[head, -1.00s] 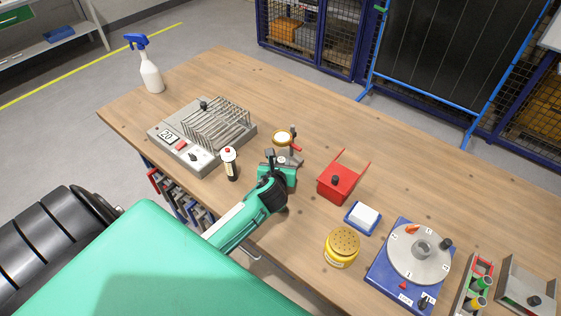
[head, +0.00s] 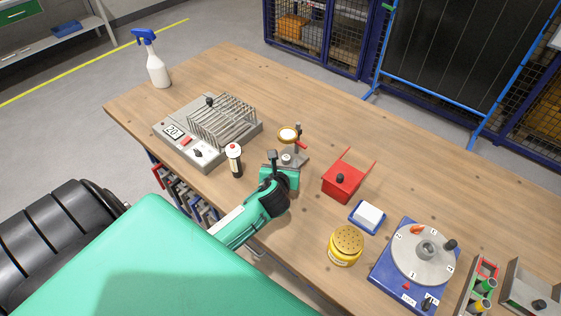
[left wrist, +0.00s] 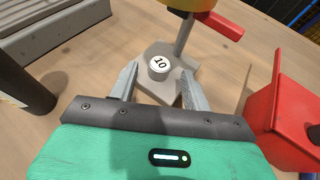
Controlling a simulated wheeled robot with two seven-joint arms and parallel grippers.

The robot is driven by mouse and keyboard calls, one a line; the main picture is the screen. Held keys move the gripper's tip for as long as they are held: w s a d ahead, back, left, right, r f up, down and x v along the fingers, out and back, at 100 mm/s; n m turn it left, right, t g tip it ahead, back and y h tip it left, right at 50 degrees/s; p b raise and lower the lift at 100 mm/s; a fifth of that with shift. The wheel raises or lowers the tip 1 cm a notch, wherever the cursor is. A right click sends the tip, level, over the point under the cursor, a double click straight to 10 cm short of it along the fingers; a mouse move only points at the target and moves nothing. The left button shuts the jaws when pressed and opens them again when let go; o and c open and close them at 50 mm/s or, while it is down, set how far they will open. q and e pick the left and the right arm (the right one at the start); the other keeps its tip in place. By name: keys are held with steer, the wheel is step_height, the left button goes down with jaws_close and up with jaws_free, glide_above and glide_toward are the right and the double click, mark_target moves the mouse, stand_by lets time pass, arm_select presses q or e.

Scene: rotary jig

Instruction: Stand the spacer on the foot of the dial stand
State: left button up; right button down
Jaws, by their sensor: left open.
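The spacer (left wrist: 160,66) is a short grey cylinder with a white top marked 10. It stands upright on the flat grey foot (left wrist: 158,92) of the dial stand. In the head view the spacer (head: 286,158) shows small beside the stand's post (head: 298,138), under the round dial (head: 288,134). My left gripper (left wrist: 158,88) is open; its two fingers point at the spacer from the near side, one to each side of it, with a visible gap to both. In the head view my left gripper (head: 279,166) is at the near edge of the foot. My right gripper is not in view.
A red box (head: 343,182) stands close right. Further right are a blue-and-white block (head: 367,217), a yellow jar (head: 346,246) and a rotary jig (head: 422,255). A grey rack (head: 207,130) is behind left.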

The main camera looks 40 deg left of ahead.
arm_select(q)
steer(key=v, duration=0.9)
steer(key=shift+b, duration=0.4)
